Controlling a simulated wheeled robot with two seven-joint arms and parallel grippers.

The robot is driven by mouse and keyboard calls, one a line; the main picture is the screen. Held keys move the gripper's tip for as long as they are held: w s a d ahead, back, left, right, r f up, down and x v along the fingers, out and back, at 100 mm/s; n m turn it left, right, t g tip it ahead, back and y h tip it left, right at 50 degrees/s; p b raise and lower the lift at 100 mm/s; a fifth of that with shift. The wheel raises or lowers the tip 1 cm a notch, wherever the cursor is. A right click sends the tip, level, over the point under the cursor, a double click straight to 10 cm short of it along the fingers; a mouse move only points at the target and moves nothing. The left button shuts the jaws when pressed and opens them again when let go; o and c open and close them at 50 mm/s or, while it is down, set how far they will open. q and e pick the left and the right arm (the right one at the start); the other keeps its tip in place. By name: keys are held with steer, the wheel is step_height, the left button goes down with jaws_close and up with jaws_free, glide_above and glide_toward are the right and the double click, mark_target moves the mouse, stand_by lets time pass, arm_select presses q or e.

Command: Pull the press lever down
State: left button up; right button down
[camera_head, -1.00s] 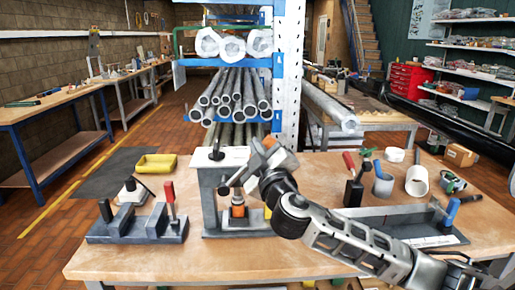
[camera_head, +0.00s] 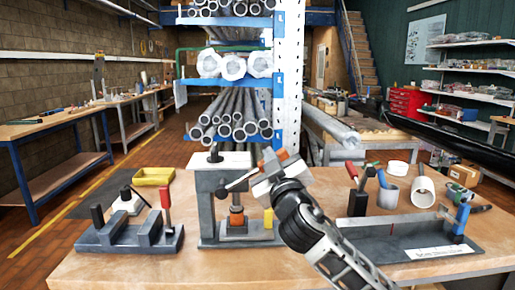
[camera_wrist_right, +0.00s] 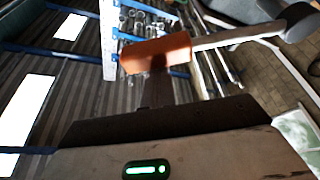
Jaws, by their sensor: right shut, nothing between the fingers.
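The grey press (camera_head: 207,210) with a pale top stands in the middle of the bench. Its lever (camera_head: 243,180) is a thin rod that slants up to the right from a dark round end towards my right gripper. An orange and black piece (camera_head: 236,216) is under the press head. My right gripper (camera_head: 272,160), with orange fingertips, is shut and empty at the upper right end of the visible rod. In the right wrist view, the orange fingertip (camera_wrist_right: 156,53) overlaps the pale rod (camera_wrist_right: 238,36), which ends in a grey knob; contact is unclear. My left gripper is out of view.
A grey fixture with a red handle (camera_head: 166,203) stands left of the press, near a yellow tray (camera_head: 153,176). A long grey fixture (camera_head: 410,238), cups and a white roll (camera_head: 422,191) are on the right. A pipe rack (camera_head: 287,90) rises behind the bench.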

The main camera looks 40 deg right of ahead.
step_height(320, 180, up, 4)
steer(key=a+p, duration=0.2)
steer(key=p, duration=0.1)
steer(key=f+b+v, duration=0.1)
steer(key=b+v, duration=0.2)
steer(key=v, duration=0.6)
steer(key=s+a+f+n+g+y, duration=0.1)
steer(key=a+f+g+y, duration=0.25)
steer(key=f, duration=0.85)
steer(key=a+f+n+g+y, duration=0.15)
steer(key=a+f+y, duration=0.3)
steer(key=f, duration=0.75)
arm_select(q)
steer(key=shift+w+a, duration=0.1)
arm_select(e)
steer(key=s+a+f+m+g+y, duration=0.1)
steer(key=s+a+f+g, duration=0.1)
steer(key=s+a+f, duration=0.3)
steer(key=s+a+f+m+g+y, duration=0.1)
steer(key=s+a+f, duration=0.3)
steer(key=s+f, duration=0.4)
step_height(320, 180, down, 3)
steer(key=shift+a+f+g+y, duration=0.1)
steer(key=shift+a+g+y, duration=0.3)
steer(key=shift+g, duration=0.3)
